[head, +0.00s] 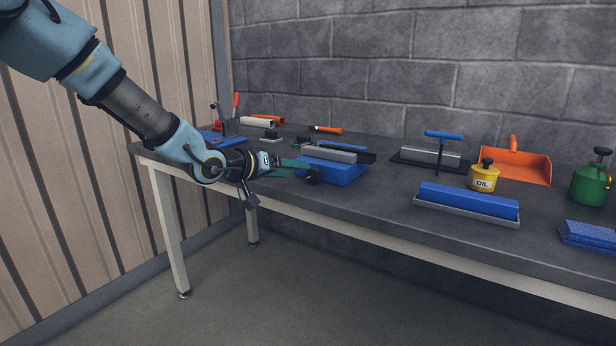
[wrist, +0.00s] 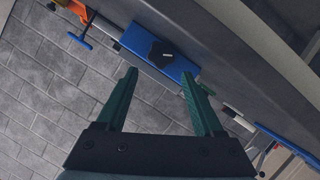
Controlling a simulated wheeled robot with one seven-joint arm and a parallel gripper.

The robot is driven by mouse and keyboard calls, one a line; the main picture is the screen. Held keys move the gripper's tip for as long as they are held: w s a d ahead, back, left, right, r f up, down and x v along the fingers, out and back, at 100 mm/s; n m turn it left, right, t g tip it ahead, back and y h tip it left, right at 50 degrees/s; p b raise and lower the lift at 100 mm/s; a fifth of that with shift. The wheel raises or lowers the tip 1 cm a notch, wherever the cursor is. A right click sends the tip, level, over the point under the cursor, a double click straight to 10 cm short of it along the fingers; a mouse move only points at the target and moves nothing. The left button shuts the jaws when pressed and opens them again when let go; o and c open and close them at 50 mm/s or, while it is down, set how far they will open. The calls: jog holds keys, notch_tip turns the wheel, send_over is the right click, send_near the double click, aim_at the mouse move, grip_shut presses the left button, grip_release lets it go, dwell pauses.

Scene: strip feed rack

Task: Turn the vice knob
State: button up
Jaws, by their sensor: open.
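The vice is a blue block (head: 336,173) with grey jaws on top, standing near the front edge of the bench. Its black knob (head: 313,175) is on the side facing my gripper. My gripper (head: 297,167) has green fingers, open and empty, pointing at the knob from the left. In the wrist view the knob (wrist: 162,54) shows beyond the gap between the fingertips (wrist: 159,75), roughly centred, on the blue vice body (wrist: 138,42). A gap seems to remain between fingertips and knob. Whether a finger touches it is unclear in the head view.
The grey bench (head: 380,203) runs along a block wall. Right of the vice are a blue T-handle (head: 443,135), a yellow oil can (head: 483,177), a blue bar in a tray (head: 467,201), an orange dustpan (head: 514,164) and a green can (head: 590,184). Tools lie behind my gripper.

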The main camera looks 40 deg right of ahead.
aim_at(310, 172)
jog(key=x, duration=0.6)
jog(key=shift+d+f, duration=0.2)
jog(key=shift+d, duration=0.05)
